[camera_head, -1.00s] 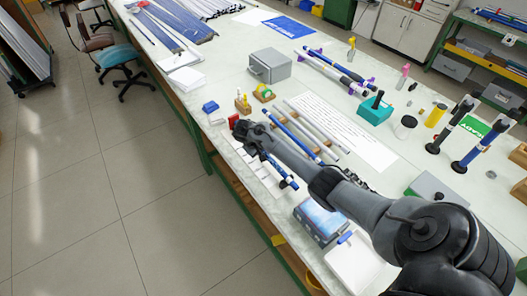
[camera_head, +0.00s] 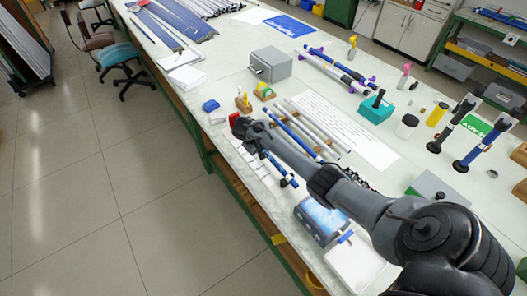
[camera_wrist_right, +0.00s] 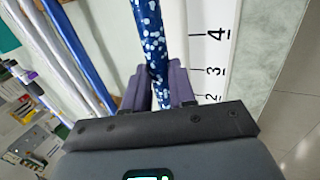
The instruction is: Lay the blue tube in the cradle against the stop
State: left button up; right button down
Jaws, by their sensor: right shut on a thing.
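My right gripper (camera_wrist_right: 160,78) is shut on a blue tube (camera_wrist_right: 148,25) with white speckles, seen close up in the right wrist view. The tube runs lengthwise between the two fingers, beside a white strip with numbers (camera_wrist_right: 214,45). In the head view the right hand (camera_head: 252,133) is over the near edge of the bench, and a blue and dark tube (camera_head: 280,171) shows just below the arm. The fingertips are hidden there. Purple supports at the back hold blue and white rods (camera_head: 335,67); I cannot tell whether this is the cradle. My left gripper is not in view.
A blue rod (camera_head: 291,133) and grey rods (camera_head: 318,124) lie side by side just beyond the right arm. A red block (camera_head: 233,118) stands by the hand. A grey box (camera_head: 270,66) and a teal holder (camera_head: 375,109) stand farther back.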

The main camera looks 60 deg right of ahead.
jog(key=shift+w+d, duration=0.15)
jog(key=shift+w, duration=0.1)
jog(key=c, duration=0.8)
grip_release()
jog(key=shift+c, duration=0.2)
